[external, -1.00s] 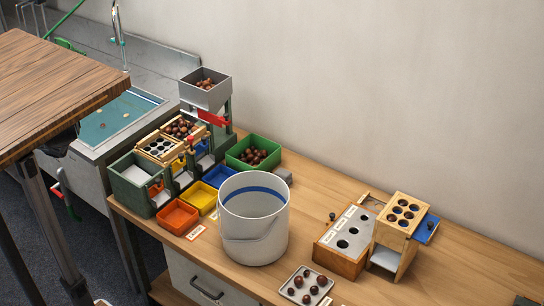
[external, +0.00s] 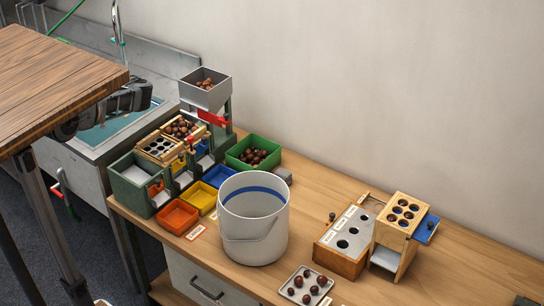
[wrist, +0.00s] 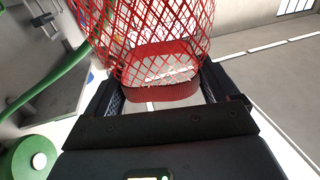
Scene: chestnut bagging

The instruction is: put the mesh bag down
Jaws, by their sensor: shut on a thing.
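The red mesh bag (wrist: 163,90) fills the upper middle of the wrist view, with a solid red band at its near end and open netting above it. My gripper (wrist: 160,80) is shut on the mesh bag, one dark finger on each side of the band. The bag's far end runs out of the top of the picture. In the external view a dark part of my arm shows beyond the edge of the wooden top, over the sink; the mesh bag is not visible there.
A wooden top (external: 60,75) covers the left foreground. A sink (external: 110,128) lies behind it. The bench holds a white bucket (external: 253,235), a green sorter, coloured trays (external: 177,215), a wooden hole block (external: 340,255) and a chestnut plate. In the wrist view a green hose (wrist: 55,80) runs at left.

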